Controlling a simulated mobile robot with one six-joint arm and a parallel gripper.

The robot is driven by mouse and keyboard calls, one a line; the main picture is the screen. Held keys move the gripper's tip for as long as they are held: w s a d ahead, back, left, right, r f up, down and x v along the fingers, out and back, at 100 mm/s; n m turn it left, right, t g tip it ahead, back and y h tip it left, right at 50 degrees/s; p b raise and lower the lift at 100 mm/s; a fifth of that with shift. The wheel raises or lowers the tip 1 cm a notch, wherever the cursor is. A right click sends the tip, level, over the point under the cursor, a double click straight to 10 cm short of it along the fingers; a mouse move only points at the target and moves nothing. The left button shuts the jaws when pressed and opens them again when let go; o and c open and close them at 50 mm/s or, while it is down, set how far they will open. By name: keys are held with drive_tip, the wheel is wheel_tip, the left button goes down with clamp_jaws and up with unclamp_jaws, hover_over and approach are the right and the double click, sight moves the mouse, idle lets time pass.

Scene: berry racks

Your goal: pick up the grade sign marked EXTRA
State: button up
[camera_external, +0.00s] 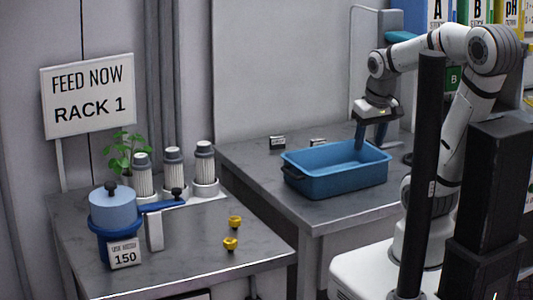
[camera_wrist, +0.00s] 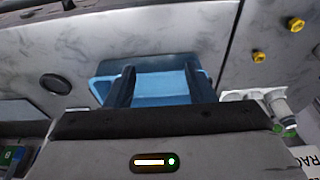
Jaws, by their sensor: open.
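My gripper (camera_external: 371,140) points down above the right part of the blue tray (camera_external: 335,183), to the right of both signs. In the wrist view my gripper (camera_wrist: 160,82) is open and empty, with the blue tray (camera_wrist: 160,64) beyond its fingers. I cannot make out the signs in the wrist view.
The front table holds a blue pot (camera_external: 113,212), a small 150 sign (camera_external: 125,253), several white canisters (camera_external: 204,165) and two yellow knobs (camera_external: 231,244). A FEED NOW RACK 1 sign (camera_external: 91,95) stands behind. The back table's left part is clear.

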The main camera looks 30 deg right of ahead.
idle(0.4)
drive_tip(key=o, duration=0.5)
drive_tip(key=m+t+b, duration=0.1)
drive_tip(key=t, duration=0.1)
hover_over(318, 140)
drive_tip(key=s, duration=0.2)
wheel_tip(318, 140, down, 9)
drive_tip(key=shift+h, duration=0.3)
drive_tip(key=shift+s+p+x, duration=0.2)
drive_tip(key=shift+p+x, duration=0.15)
drive_tip(key=shift+x, duration=1.65)
drive_tip(key=shift+s+p+x, duration=0.2)
drive_tip(key=shift+p+x, duration=0.15)
drive_tip(key=shift+x, duration=1.6)
